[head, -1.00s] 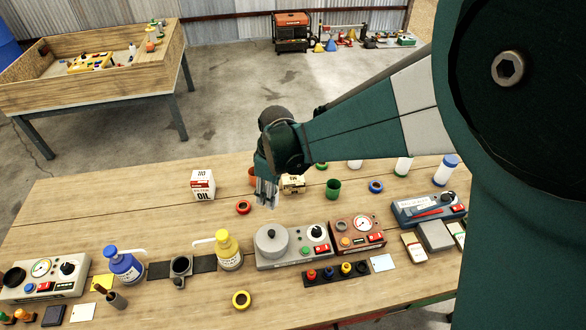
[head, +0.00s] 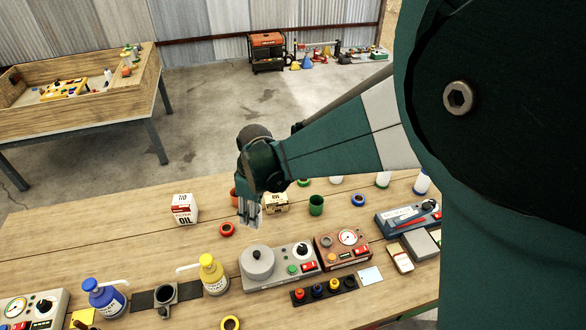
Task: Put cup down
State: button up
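My gripper (head: 249,213) points down over the back middle of the workbench, with its grey fingers close together in this view. I cannot tell whether they are open or shut, and I see no cup clearly between them. An orange-brown cup (head: 234,198) shows partly behind the gripper's left side. Whether the gripper touches it is hidden. A dark green cup (head: 316,206) stands upright on the bench to the right of the gripper, apart from it.
Near the gripper are a white oil box (head: 184,209), a cream oil box (head: 275,203), a red ring (head: 227,230) and a blue ring (head: 358,199). In front are a hotplate unit (head: 278,268), a yellow bottle (head: 213,274) and a blue bottle (head: 104,298). The bench's left back is clear.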

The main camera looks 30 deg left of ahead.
jog(key=w+r+p, duration=0.2)
jog(key=w, duration=0.5)
jog(key=w+a+r+p, duration=0.1)
jog(key=w+r+p, duration=0.1)
jog(key=w, duration=0.6)
jog(key=shift+w+a+r, duration=0.25)
jog(key=shift+r, duration=0.35)
send_over(275, 199)
jog(key=shift+w+d+f, duration=0.1)
jog(key=shift+d+f, duration=0.05)
jog(key=shift+f, duration=3)
jog(key=shift+f, duration=1.85)
jog(key=shift+f, duration=0.2)
jog(key=o, duration=0.9)
